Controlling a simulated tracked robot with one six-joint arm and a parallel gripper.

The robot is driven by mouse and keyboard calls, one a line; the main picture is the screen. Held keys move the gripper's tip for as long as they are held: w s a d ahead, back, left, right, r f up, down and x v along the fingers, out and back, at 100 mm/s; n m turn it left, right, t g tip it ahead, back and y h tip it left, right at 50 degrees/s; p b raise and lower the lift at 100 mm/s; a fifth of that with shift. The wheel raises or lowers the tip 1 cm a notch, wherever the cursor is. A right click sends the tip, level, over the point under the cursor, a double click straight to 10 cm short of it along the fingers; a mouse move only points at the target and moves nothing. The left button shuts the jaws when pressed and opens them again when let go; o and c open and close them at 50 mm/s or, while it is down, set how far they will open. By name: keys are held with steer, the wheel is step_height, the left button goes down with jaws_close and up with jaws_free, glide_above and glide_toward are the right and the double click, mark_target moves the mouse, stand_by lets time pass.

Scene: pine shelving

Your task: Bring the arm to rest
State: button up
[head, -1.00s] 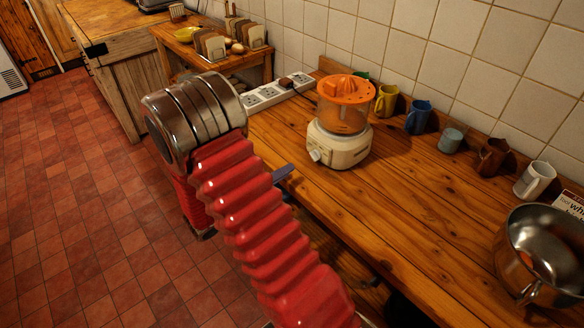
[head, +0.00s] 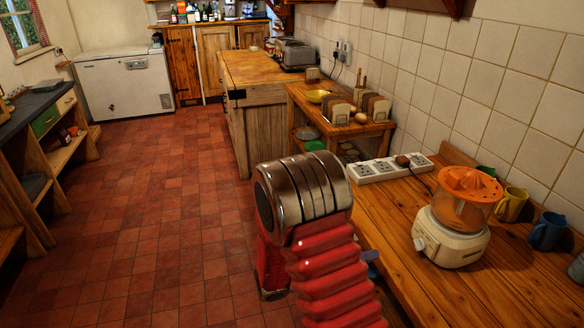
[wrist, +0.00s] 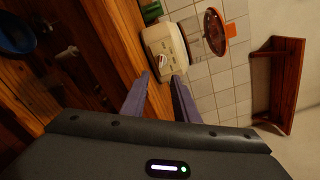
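My red, ribbed arm with its metal joint rises at the bottom middle of the head view, over the floor and the counter's left edge. My gripper (wrist: 160,78) shows in the wrist view with two purple fingers apart and nothing seen between them. In the head view only a bit of a finger (head: 371,256) shows past my arm. A cream juicer with an orange top (head: 455,215) stands on the wooden counter (head: 400,285). The juicer also shows beyond the fingertips in the wrist view (wrist: 166,50), apart from them.
A white power strip (head: 390,168), a yellow mug (head: 511,204) and a blue mug (head: 547,231) sit along the tiled wall. A small table with toast racks (head: 337,110) stands behind. The red tiled floor (head: 150,200) is open to the left; a white chest freezer (head: 125,85) stands far back.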

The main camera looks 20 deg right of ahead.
steer(key=s+a+f+m+g+y, duration=0.1)
steer(key=s+f+m+g+y, duration=0.35)
steer(key=s+m, duration=0.3)
steer(key=s+a+r+m+y, duration=0.2)
steer(key=s+a+m+y, duration=0.45)
steer(key=m, duration=0.65)
steer(key=s+a+r+m+t+y, duration=0.1)
steer(key=a+r+m+t+y, duration=0.2)
steer(key=r, duration=0.6)
steer(key=s+a+r+m+t+y, duration=0.1)
steer(key=a+r+m+t+y, duration=0.3)
steer(key=r, duration=0.6)
steer(key=shift+a+r+m+t, duration=0.15)
steer(key=shift+a+m+t, duration=1.1)
steer(key=shift+a+m, duration=0.35)
steer(key=shift+s, duration=0.15)
